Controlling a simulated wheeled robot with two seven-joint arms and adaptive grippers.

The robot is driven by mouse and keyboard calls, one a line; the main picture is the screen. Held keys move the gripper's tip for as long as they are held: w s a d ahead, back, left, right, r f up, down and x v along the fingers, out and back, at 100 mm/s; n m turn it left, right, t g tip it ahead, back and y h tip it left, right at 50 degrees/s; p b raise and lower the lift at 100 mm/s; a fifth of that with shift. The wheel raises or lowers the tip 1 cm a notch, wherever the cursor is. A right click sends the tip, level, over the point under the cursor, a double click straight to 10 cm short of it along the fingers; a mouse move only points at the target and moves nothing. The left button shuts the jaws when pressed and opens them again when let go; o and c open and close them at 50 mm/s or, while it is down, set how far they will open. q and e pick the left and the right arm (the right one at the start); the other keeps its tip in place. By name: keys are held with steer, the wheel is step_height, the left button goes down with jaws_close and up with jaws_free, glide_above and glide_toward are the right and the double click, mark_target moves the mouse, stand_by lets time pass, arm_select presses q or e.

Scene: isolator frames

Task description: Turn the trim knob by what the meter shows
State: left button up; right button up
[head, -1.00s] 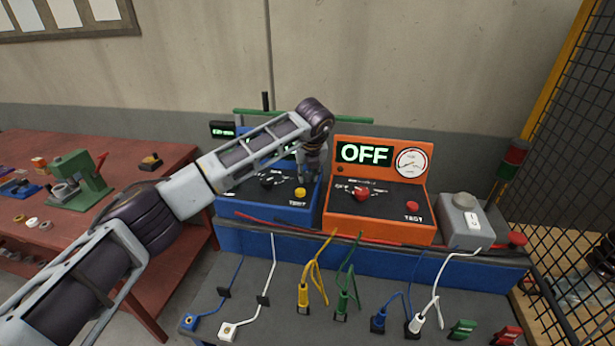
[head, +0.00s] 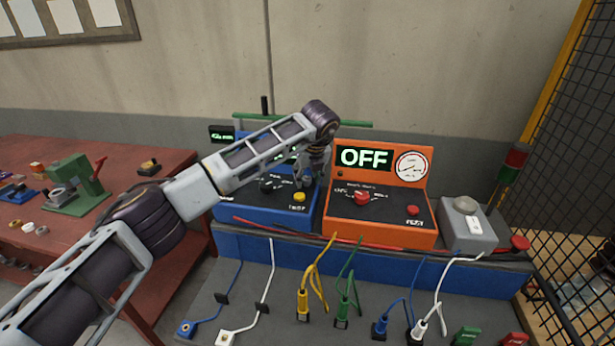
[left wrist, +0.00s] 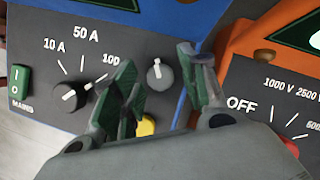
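The blue test box (head: 235,212) stands on the bench, its display mostly behind my left arm. A small round grey knob with a white mark, likely the trim knob (left wrist: 160,74), sits on its black panel in the left wrist view. My left gripper (head: 314,178) is over the box's right part. In the left wrist view its two fingers (left wrist: 157,66) are apart, one on each side of the small knob; contact cannot be told. A small black meter (head: 222,134) with green digits, too small to read, is behind the box.
The orange box (head: 380,232) close at the right shows OFF and has a dial (head: 411,166) and red knob (head: 361,198). A yellow button (head: 299,197) is just below the gripper. A grey switch box (head: 468,225) and several cables lie around.

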arm_select(q)
steer(key=v, duration=1.2)
stand_by(0.5)
stand_by(0.3)
